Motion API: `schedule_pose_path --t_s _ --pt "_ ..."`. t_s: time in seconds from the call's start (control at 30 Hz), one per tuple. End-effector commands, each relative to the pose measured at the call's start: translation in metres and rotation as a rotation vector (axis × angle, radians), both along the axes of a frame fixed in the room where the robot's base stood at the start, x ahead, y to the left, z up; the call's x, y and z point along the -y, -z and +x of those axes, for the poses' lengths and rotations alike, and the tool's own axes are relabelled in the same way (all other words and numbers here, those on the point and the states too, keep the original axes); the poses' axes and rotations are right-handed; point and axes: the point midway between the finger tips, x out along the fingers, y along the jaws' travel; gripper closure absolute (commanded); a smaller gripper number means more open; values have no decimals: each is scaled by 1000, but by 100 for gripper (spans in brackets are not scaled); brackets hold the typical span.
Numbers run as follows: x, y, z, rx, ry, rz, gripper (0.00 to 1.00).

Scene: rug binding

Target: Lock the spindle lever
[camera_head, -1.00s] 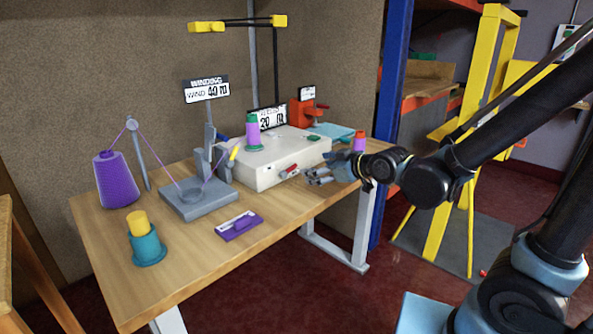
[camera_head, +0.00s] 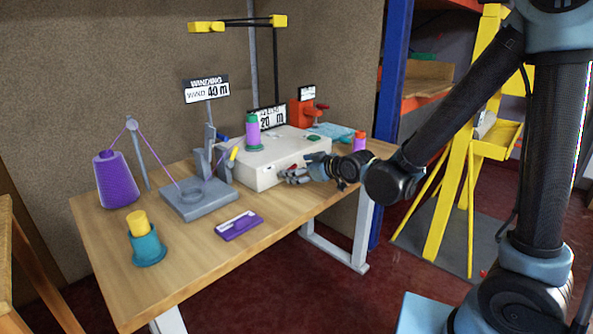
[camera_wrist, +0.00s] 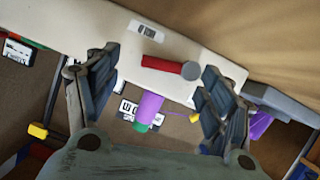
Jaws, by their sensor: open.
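The spindle lever (camera_wrist: 168,65), a red handle with a grey round end, is on the front face of the cream winding machine (camera_head: 262,178). In the wrist view it lies between my two spread fingers, apart from both.
Left of the machine is a grey thread stand (camera_head: 200,202) with a purple cone (camera_head: 116,180).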

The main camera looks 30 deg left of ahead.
Motion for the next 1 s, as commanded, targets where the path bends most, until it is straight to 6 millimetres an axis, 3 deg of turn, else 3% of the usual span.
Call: schedule_pose_path --t_s 0.3,0.67,0.87,1.0 --pt "-20 8 8 0 0 0 26" --pt "-22 10 9 0 0 0 26" --pt "-22 10 9 0 0 0 69" --pt "-22 9 10 0 1 0 71"
